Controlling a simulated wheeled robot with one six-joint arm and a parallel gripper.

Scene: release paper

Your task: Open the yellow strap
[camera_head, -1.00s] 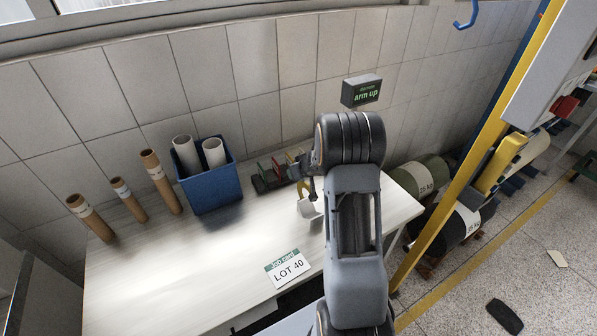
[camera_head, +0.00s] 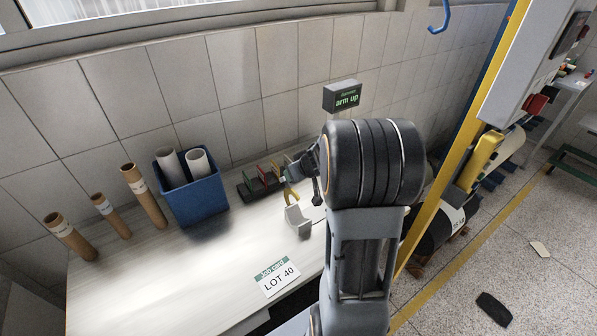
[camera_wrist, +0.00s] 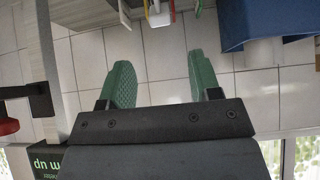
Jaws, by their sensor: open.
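No strap can be made out for certain. A small yellow item (camera_head: 291,197) stands at a pale holder (camera_head: 298,220) on the bench, just left of my arm; its form is too small to tell. In the wrist view, my gripper (camera_wrist: 160,62) is open, with two green pads wide apart and nothing between them. It points at the tiled wall and the rack. In the head view my arm's dark joint hides much of the bench's right end, and the fingertips are not clear.
A rack with coloured dividers (camera_head: 262,178) stands by the wall. The blue bin (camera_head: 193,203) holds pale tubes, with brown tubes left of it. A display box (camera_head: 342,97) reads "arm up". A job card (camera_head: 278,279) lies in front. A yellow post (camera_head: 446,190) rises right of my arm.

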